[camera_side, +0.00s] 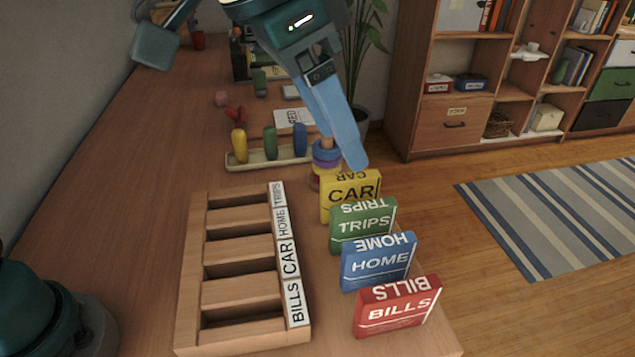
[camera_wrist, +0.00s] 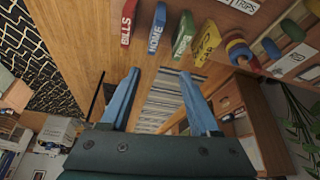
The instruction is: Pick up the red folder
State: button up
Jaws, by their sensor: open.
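The red folder (camera_side: 397,306), marked BILLS, stands upright at the front right of the table, nearest in a row of folders. It also shows at the top of the wrist view (camera_wrist: 127,22). My gripper (camera_side: 345,150) is open and empty, above the table behind the yellow CAR folder, far from the red one. Its blue fingers (camera_wrist: 160,90) are spread apart in the wrist view. The blue HOME folder (camera_side: 378,262), the green TRIPS folder (camera_side: 362,225) and the yellow CAR folder (camera_side: 350,194) stand in the same row behind the red folder.
A wooden sorter (camera_side: 245,303) with labelled slots, all empty, lies left of the folders. Behind it are a tray of coloured pegs (camera_side: 268,158) and a stack of rings (camera_side: 327,157). The table's right edge is close to the folders. A striped rug (camera_side: 560,220) lies on the floor.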

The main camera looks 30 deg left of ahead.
jog(key=m, duration=0.2)
send_over(394, 290)
notch_tip(394, 290, down, 4)
jog(key=shift+g+h, duration=0.3)
jog(key=shift+g, duration=0.1)
notch_tip(394, 290, down, 13)
jog(key=shift+f, duration=0.1)
jog(key=shift+w+f, duration=0.1)
jog(key=shift+f, duration=0.6)
jog(key=shift+x, duration=2.2)
jog(key=shift+d, duration=0.1)
jog(key=shift+c, duration=0.3)
grip_shut()
